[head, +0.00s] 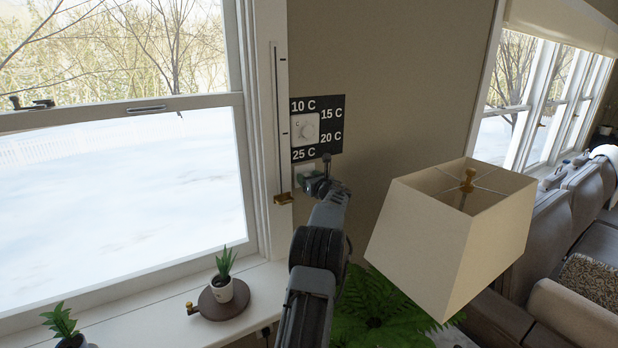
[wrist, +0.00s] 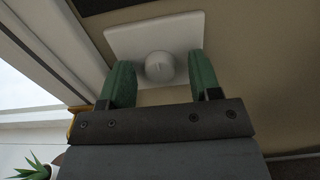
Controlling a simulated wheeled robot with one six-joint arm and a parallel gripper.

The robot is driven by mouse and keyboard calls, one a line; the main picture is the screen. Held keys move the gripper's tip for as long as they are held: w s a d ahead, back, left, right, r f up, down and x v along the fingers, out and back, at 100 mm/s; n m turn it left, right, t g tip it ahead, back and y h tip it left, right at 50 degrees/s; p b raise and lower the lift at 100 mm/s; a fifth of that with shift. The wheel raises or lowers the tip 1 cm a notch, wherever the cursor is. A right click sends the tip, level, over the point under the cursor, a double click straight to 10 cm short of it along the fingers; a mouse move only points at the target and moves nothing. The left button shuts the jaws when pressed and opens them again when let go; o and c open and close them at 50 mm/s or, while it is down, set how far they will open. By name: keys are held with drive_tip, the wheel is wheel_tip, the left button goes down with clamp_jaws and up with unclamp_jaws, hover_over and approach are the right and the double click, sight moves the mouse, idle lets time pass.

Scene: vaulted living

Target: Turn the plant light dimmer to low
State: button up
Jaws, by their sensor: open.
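A white wall plate (wrist: 185,32) with a round white knob (wrist: 159,67) shows in the wrist view; a fine line marks the knob's face. I take it as the dimmer, though no label on it is readable. In the head view the plate (head: 304,170) is small, below the black temperature panel, and mostly hidden by my gripper (head: 309,183). In the wrist view my gripper (wrist: 159,75) is open, its green fingers on either side of the knob. I cannot tell whether either finger touches it.
The black temperature panel (head: 332,131) has its own white dial. A vertical slide track (head: 280,110) with a brass knob (head: 284,199) is close left. A lampshade (head: 440,240) stands right of my arm, above a fern (head: 375,310). A potted plant (head: 223,287) sits on the sill.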

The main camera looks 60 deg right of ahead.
drive_tip(key=shift+c, duration=0.4)
drive_tip(key=c, duration=0.8)
drive_tip(key=shift+c, duration=0.2)
drive_tip(key=shift+m, duration=0.3)
drive_tip(key=shift+s+d+f+m+p, duration=0.15)
drive_tip(key=shift+m+p, duration=2.35)
drive_tip(key=shift+m, duration=4.65)
drive_tip(key=shift+w+a+f+m+p, duration=0.1)
drive_tip(key=shift+m+p, duration=2.35)
drive_tip(key=shift+m, duration=5)
